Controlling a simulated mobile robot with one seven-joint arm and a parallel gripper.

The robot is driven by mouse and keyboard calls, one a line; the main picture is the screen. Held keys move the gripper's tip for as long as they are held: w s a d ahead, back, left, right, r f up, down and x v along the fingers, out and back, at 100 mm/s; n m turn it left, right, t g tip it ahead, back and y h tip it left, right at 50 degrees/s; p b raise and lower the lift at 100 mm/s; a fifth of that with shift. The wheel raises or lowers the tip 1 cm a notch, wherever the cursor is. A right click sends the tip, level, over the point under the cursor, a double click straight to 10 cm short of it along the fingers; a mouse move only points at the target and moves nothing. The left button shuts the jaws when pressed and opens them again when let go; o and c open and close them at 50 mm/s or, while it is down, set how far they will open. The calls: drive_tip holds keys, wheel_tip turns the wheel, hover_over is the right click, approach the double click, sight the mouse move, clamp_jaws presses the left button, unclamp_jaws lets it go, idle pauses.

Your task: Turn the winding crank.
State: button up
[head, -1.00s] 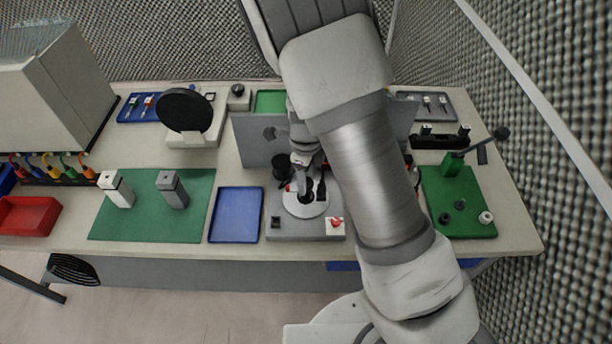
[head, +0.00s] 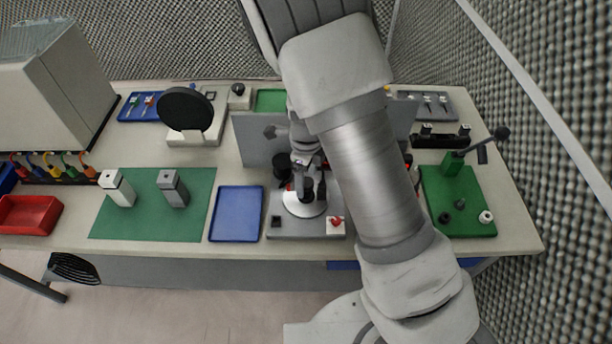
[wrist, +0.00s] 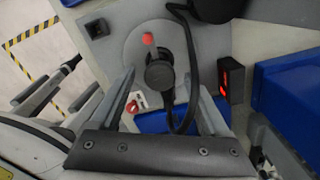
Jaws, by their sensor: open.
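A pale round disc (head: 290,204) lies on a grey base plate (head: 282,229) at the middle front of the bench. A black knob stands on the disc; the wrist view shows this crank knob (wrist: 159,73) and a red mark (wrist: 148,39) on the disc (wrist: 135,45). My gripper (wrist: 160,80) is open, with one finger on each side of the knob. I cannot tell whether either finger touches it. In the head view my gripper (head: 308,182) comes down over the disc and hides part of it.
A red button (head: 336,221) on a white block and a dark block (head: 275,221) flank the disc's front. A grey panel (head: 258,140) stands behind. A black curved strip (wrist: 190,95) passes near my right finger. A blue tray (head: 236,213) lies left.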

sight(306, 182)
drive_tip(key=shift+r, duration=0.1)
wheel_tip(306, 182, up, 17)
drive_tip(key=p, duration=0.1)
drive_tip(key=shift+r, duration=0.15)
idle(0.3)
drive_tip(key=s+d+r+n+t, duration=0.2)
drive_tip(key=s+d+r+n, duration=0.4)
drive_tip(key=s+n, duration=0.3)
drive_tip(key=s+d+r+n+t, duration=0.3)
drive_tip(key=s+d+r+n, duration=0.3)
drive_tip(key=s+n, duration=0.4)
drive_tip(key=r+n, duration=0.1)
drive_tip(key=n, duration=0.2)
drive_tip(key=shift+d+r+n+t, duration=0.2)
drive_tip(key=shift+n+t, duration=0.1)
drive_tip(key=shift+n, duration=0.1)
